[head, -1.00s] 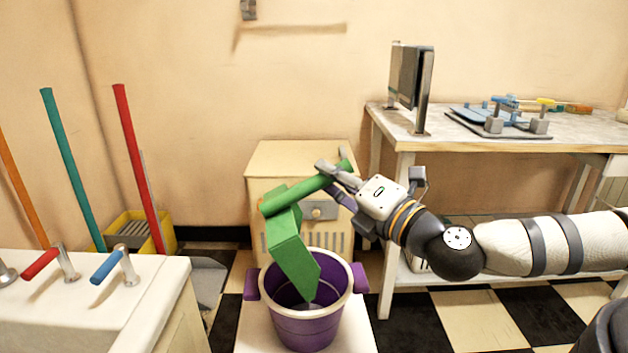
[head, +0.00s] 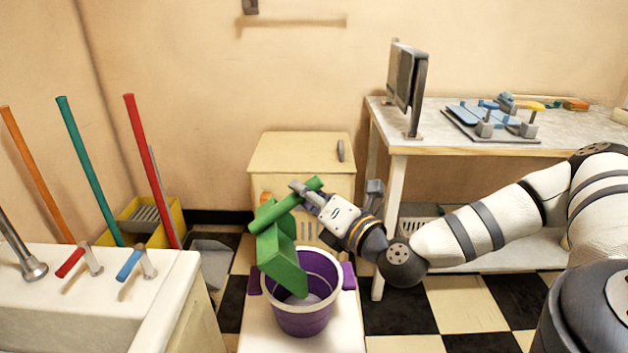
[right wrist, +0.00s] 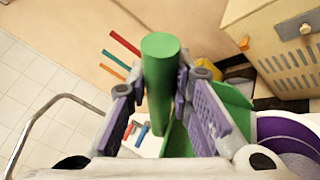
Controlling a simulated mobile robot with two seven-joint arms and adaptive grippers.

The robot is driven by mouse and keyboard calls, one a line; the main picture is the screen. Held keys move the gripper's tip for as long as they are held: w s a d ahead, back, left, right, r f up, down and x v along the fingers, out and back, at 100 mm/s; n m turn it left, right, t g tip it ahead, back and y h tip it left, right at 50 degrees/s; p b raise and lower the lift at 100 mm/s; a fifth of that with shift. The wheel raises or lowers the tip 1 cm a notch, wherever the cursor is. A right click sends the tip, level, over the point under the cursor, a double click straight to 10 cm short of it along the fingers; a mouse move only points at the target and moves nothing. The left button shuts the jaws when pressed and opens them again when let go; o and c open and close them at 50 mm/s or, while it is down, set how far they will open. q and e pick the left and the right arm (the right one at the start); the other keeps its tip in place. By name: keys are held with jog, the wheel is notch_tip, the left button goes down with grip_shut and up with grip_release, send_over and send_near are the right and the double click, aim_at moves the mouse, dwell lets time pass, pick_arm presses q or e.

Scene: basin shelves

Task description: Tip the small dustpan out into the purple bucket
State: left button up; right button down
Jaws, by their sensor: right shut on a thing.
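The small green dustpan (head: 282,262) is in my right gripper (head: 308,190), which is shut on its handle. The pan hangs steeply tilted, its lower edge over the left part of the purple bucket's opening. The purple bucket (head: 306,318) stands upright on a white surface, and a greyish patch shows inside it. The right wrist view shows the green handle (right wrist: 160,80) between the purple-padded fingers, with the bucket (right wrist: 285,130) at right. Whether anything is left in the pan is hidden. My left gripper is not in view.
A white basin (head: 100,300) with red and blue taps is at left. Several coloured poles stand by a yellow mop bucket (head: 140,220). A cream cabinet (head: 300,155) stands behind the purple bucket. A table (head: 440,130) with tools is at right.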

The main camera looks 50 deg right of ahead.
aim_at(284, 202)
jog(key=shift+n+g, duration=0.4)
jog(key=shift+n, duration=0.4)
jog(key=w+a+p, duration=0.1)
jog(key=p, duration=0.1)
jog(key=w+a+r+p, duration=0.1)
jog(key=a+p, duration=0.1)
jog(key=shift+w+a+r, duration=0.15)
jog(key=shift+w, duration=0.1)
jog(key=shift+w+a, duration=0.25)
jog(key=shift+a, duration=0.05)
jog(key=w+a+n, duration=0.1)
jog(key=w+a+n+g+p, duration=0.1)
jog(key=a, duration=0.1)
jog(key=w+a+p, duration=0.1)
jog(key=shift+w+a+n+g, duration=0.35)
jog(key=shift+a+n+g, duration=0.05)
pick_arm(q)
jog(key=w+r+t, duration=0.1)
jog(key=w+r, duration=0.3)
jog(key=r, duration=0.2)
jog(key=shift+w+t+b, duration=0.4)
jog(key=shift+b, duration=0.05)
pick_arm(e)
jog(key=w+a+f+n+g+h, duration=0.2)
jog(key=w+a+f+n+g, duration=0.1)
jog(key=w+a, duration=0.4)
jog(key=shift+w+a+f+n+g, duration=0.35)
jog(key=shift+a+f+n, duration=0.6)
jog(key=shift+a, duration=0.35)
